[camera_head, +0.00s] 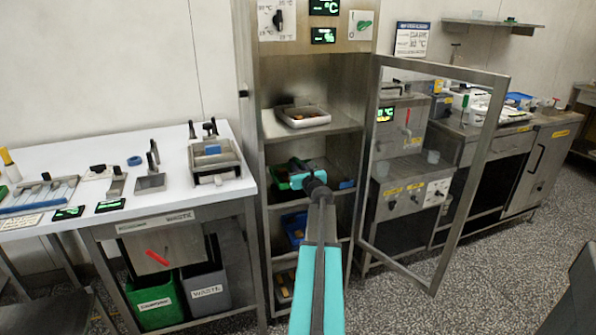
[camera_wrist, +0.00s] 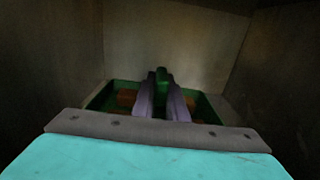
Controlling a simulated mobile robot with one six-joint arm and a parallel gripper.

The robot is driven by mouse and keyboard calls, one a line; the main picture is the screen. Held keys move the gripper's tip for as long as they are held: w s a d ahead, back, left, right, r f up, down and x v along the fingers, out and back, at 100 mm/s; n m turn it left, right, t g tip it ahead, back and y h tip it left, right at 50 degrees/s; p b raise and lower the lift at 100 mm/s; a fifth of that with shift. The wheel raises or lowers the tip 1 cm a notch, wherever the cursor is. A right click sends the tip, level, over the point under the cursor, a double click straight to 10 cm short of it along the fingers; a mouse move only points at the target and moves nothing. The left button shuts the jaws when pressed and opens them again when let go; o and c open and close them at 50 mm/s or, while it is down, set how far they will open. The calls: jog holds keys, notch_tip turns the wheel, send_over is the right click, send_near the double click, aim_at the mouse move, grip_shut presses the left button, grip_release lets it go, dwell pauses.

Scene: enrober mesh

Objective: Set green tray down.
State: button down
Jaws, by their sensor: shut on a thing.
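The green tray (camera_head: 279,177) is inside the tall steel cabinet, at the level of a middle shelf. My gripper (camera_head: 299,172) reaches in through the open front and is shut on the tray. In the wrist view my gripper's fingers (camera_wrist: 162,84) close around an upright green part at the middle of the tray. The green tray's rim (camera_wrist: 97,96) shows on both sides of the fingers, with brown pieces inside. My gripper hides much of the tray, and I cannot tell whether its underside touches the shelf.
The steel cabinet (camera_head: 250,150) has a glazed door (camera_head: 497,100) standing open to the right. A pale tray (camera_head: 303,123) with brown pieces is on the shelf above. A blue tray (camera_head: 294,229) is below. Cabinet walls stand close around the green tray.

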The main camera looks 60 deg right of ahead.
jog(key=shift+f, duration=1.25)
jog(key=shift+f+b, duration=0.15)
jog(key=shift+b, duration=0.15)
jog(key=c, duration=1.8)
grip_release()
jog(key=shift+o, duration=0.2)
jog(key=shift+r, duration=0.2)
jog(key=v, duration=1.2)
jog(key=shift+s+f, duration=0.1)
